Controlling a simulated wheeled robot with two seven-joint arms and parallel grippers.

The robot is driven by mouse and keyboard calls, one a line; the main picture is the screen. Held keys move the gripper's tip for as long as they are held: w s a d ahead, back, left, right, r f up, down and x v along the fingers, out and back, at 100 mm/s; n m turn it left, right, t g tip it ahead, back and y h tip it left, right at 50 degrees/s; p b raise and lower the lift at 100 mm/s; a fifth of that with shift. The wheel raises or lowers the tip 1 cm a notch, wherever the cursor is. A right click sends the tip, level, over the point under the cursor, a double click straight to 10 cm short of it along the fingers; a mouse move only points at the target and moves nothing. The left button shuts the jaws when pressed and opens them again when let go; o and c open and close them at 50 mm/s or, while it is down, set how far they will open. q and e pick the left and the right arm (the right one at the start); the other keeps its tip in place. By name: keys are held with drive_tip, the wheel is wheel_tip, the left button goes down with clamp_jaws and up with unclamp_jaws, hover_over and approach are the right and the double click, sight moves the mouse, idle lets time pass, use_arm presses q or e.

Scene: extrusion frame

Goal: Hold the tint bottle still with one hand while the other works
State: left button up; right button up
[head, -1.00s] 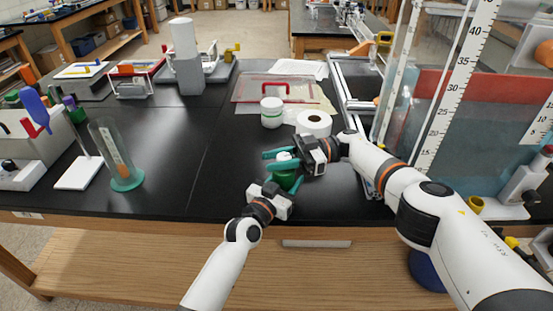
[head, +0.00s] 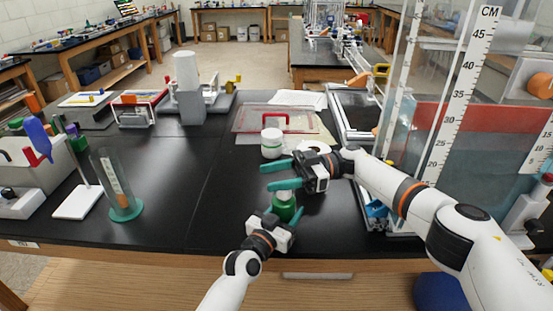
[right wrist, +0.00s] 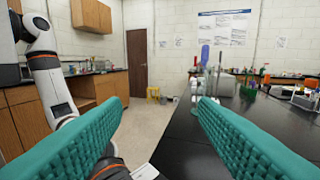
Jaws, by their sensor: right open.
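The tint bottle (head: 284,208) is a small green bottle standing near the table's front edge in the head view. My left gripper (head: 280,217) is shut on its lower part from the front, with a teal finger against its right side. My right gripper (head: 276,176) is open and empty, just above and behind the bottle, its fingers pointing left. Its lower finger hides part of the bottle's top, so I cannot make out the cap. The right wrist view shows the two teal fingers (right wrist: 160,115) spread wide with nothing between them.
A white jar (head: 272,143) and a white roll (head: 315,147), partly hidden by my right gripper, stand behind. A clear tank with a scale (head: 455,100) is at the right. A glass cylinder (head: 115,185) stands at the left. The black table (head: 190,210) is clear left of the bottle.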

wheel_tip(320, 180, up, 5)
drive_tip(key=shift+r, duration=0.1)
idle(0.4)
